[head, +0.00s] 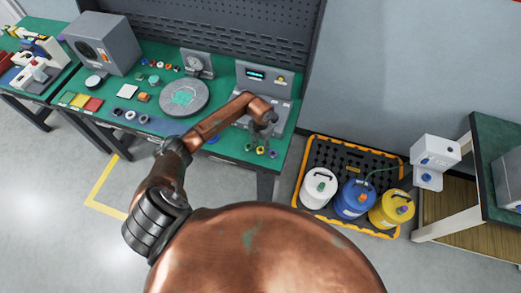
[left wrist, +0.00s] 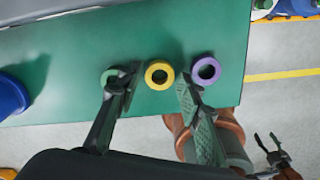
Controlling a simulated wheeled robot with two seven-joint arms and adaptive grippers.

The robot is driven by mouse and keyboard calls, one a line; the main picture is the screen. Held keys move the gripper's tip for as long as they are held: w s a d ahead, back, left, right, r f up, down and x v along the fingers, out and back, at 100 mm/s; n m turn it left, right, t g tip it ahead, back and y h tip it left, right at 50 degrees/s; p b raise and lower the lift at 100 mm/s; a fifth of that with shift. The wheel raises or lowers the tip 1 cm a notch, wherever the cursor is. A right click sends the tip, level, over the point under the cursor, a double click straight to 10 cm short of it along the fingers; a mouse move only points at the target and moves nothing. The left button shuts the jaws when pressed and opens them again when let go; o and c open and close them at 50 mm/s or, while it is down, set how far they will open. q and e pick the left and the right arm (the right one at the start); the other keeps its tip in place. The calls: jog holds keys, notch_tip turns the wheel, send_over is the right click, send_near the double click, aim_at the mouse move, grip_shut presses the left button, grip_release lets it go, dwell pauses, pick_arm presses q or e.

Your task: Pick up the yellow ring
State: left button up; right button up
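The yellow ring (left wrist: 158,74) lies flat on the green table top, between a green ring (left wrist: 112,78) and a purple ring (left wrist: 206,71). In the head view the yellow ring (head: 260,151) is small, near the table's front edge. My left gripper (left wrist: 156,82) is open above the table, with its fingers on either side of the yellow ring in the picture. The left fingertip overlaps the green ring and the right one is just below the purple ring. The left gripper (head: 264,122) hangs over this spot in the head view. My right gripper (left wrist: 270,146) shows small and open at lower right.
A grey device with a display (head: 256,76) stands behind the rings. A round grey plate (head: 183,97) and small parts lie further left. White, blue (head: 354,197) and yellow containers stand on a floor pallet to the right. A blue object (left wrist: 12,95) is at the wrist view's left.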

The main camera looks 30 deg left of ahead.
pick_arm(q)
jog(key=shift+f, duration=0.7)
jog(key=shift+c, duration=0.4)
jog(key=c, duration=0.5)
jog(key=shift+r, duration=0.1)
